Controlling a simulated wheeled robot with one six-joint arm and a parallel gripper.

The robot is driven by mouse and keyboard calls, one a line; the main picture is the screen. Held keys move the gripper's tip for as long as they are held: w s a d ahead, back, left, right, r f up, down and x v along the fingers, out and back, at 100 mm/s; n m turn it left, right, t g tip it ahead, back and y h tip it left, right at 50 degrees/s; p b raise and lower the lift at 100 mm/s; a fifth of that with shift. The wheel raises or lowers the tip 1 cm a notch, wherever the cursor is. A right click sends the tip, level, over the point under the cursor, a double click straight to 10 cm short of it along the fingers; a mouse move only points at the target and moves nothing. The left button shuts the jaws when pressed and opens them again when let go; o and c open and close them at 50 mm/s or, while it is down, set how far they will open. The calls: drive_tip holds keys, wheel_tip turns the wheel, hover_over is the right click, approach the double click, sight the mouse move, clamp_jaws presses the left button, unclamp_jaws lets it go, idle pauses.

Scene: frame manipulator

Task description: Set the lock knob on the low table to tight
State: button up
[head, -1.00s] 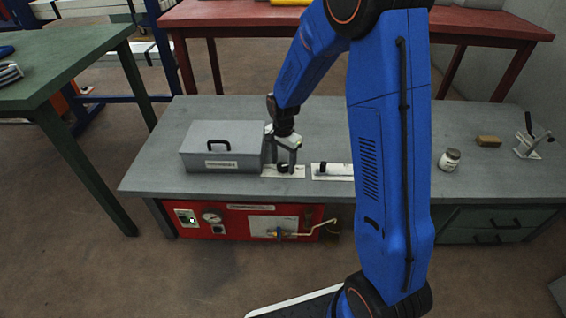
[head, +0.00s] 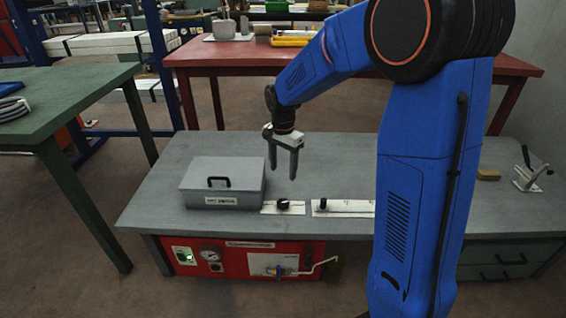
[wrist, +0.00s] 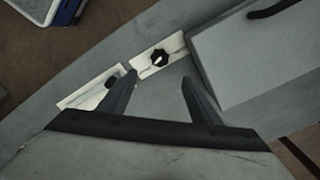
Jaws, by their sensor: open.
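The lock knob (head: 283,204) is a small black knob on a white plate (head: 270,208) on the low grey table, just right of the grey box. In the wrist view the black lobed knob (wrist: 159,58) sits on its white plate (wrist: 177,43), beyond my fingertips. My gripper (head: 283,174) is open and empty, raised above and behind the knob, apart from it. In the wrist view my gripper (wrist: 160,80) has its two dark fingers spread. Small marks on the plate are too small to read.
A grey box (head: 225,183) with a black handle stands left of the knob. A second white plate (head: 345,208) with a small black slider (head: 323,204) lies to the right. A metal toggle clamp (head: 530,175) stands far right. The table behind the knob is clear.

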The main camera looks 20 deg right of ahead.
wheel_tip(320, 180, up, 2)
drive_tip(key=shift+r, duration=0.1)
idle(0.4)
drive_tip(key=s+d+r+n+t, duration=0.1)
drive_tip(key=s+d+r+n, duration=0.15)
drive_tip(key=s+r, duration=0.4)
drive_tip(key=s+d+r+n+t, duration=0.1)
drive_tip(key=s+d+r+n, duration=0.15)
drive_tip(key=s, duration=0.65)
drive_tip(key=s+d+n+t, duration=0.2)
drive_tip(key=s+n, duration=0.4)
drive_tip(key=s, duration=1.2)
drive_tip(key=shift+t, duration=0.4)
drive_tip(key=shift+f, duration=0.1)
